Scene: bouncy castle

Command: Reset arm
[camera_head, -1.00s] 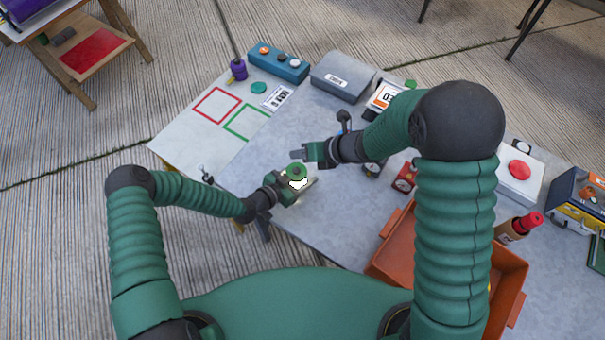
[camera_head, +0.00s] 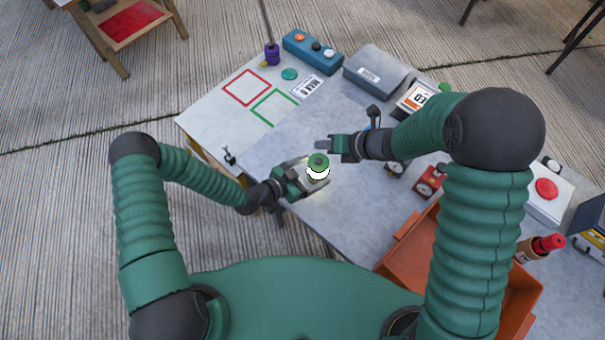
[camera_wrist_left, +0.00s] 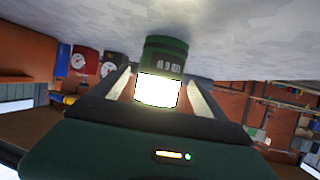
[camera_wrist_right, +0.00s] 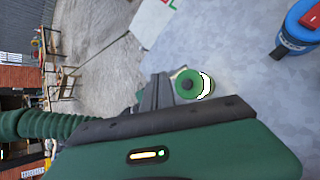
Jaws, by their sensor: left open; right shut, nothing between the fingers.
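My left gripper (camera_head: 308,178) is low over the near left part of the grey table. A green cylinder with a bright white band (camera_head: 318,172) stands between its spread fingers. In the left wrist view the cylinder (camera_wrist_left: 164,60) shows upside down, with a pale finger apart on each side. My right gripper (camera_head: 326,145) is shut and empty, just beyond the cylinder and pointing left. In the right wrist view its closed fingers (camera_wrist_right: 156,92) lie beside the cylinder's round green top (camera_wrist_right: 190,84); contact cannot be told.
An orange bin (camera_head: 410,250) sits at the near right, partly behind my right arm. A red gauge box (camera_head: 430,180), a grey case (camera_head: 376,72) and a blue button box (camera_head: 313,52) stand on the table. Red and green outlined squares (camera_head: 247,88) mark a mostly clear area at left.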

